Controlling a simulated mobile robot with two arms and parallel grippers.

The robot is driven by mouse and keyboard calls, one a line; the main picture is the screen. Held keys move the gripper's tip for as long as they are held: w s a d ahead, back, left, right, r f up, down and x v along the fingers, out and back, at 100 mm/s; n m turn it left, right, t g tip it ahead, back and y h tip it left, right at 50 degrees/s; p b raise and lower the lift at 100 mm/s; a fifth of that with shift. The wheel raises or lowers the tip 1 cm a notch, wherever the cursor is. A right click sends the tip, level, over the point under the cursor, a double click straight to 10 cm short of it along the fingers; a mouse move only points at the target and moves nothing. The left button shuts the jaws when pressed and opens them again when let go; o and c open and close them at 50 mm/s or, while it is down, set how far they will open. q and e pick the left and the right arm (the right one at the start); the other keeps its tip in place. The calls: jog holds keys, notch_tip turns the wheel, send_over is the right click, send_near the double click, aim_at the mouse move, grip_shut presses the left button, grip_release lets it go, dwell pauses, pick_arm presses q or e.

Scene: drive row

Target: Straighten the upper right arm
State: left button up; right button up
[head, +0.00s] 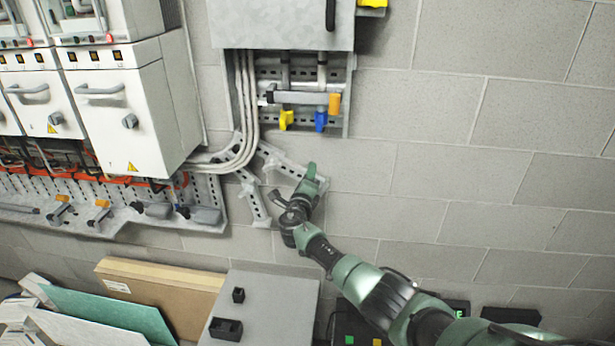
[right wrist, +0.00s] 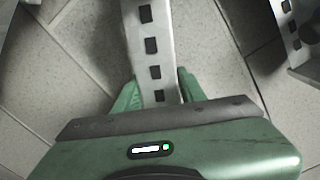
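The upper right arm (head: 283,164) is a grey perforated metal strip on the block wall, below the pale cable bundle. In the head view it slants down to the right, its outer end at my right gripper (head: 307,187). In the right wrist view the strip (right wrist: 150,45) runs between the two green fingers of my right gripper (right wrist: 160,92). The fingers sit close against both edges, with no clear gap, so the gripper looks shut on it. A second perforated strip (head: 254,202) hangs lower and steeper to its left. My left gripper is out of view.
A grey box (head: 285,25) with coloured knobs beneath is above. White switch cabinets (head: 125,110) and a perforated rail (head: 208,190) are at left. Boards (head: 165,285) and a grey case (head: 290,290) stand below. The wall at right is bare.

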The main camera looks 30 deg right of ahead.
jog(key=shift+o, duration=1.2)
jog(key=shift+s, duration=0.1)
jog(key=v, duration=0.7)
jog(key=shift+s+a+p, duration=0.2)
jog(key=shift+s+p, duration=0.1)
